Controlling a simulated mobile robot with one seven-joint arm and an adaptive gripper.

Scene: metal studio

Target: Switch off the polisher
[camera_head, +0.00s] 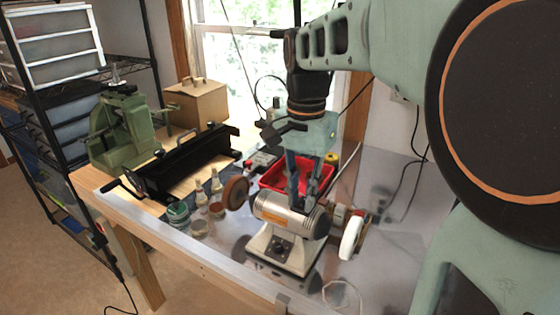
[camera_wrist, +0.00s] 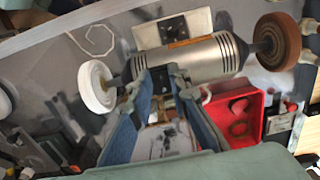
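The polisher (camera_head: 290,215) is a silver motor on a pale base, standing on the bench. It has a brown wheel (camera_head: 235,192) on the left and a white wheel (camera_head: 351,237) on the right. A dark panel (camera_head: 281,248) is on the front of its base; its switch state is too small to tell. The wrist view shows the motor (camera_wrist: 190,58) and the dark panel (camera_wrist: 173,28) from above. My gripper (camera_head: 302,200) points down at the motor's back side, fingers apart with nothing held. In the wrist view my fingertips (camera_wrist: 158,73) overlap the motor's near edge; contact cannot be told.
A red tray (camera_head: 285,174) lies behind the polisher. Small bottles and jars (camera_head: 198,205) stand left of it. A black bending tool (camera_head: 185,165), a green press (camera_head: 122,130) and a cardboard box (camera_head: 197,103) are farther left. The bench front is mostly clear, with a pale cord loop (camera_head: 343,292).

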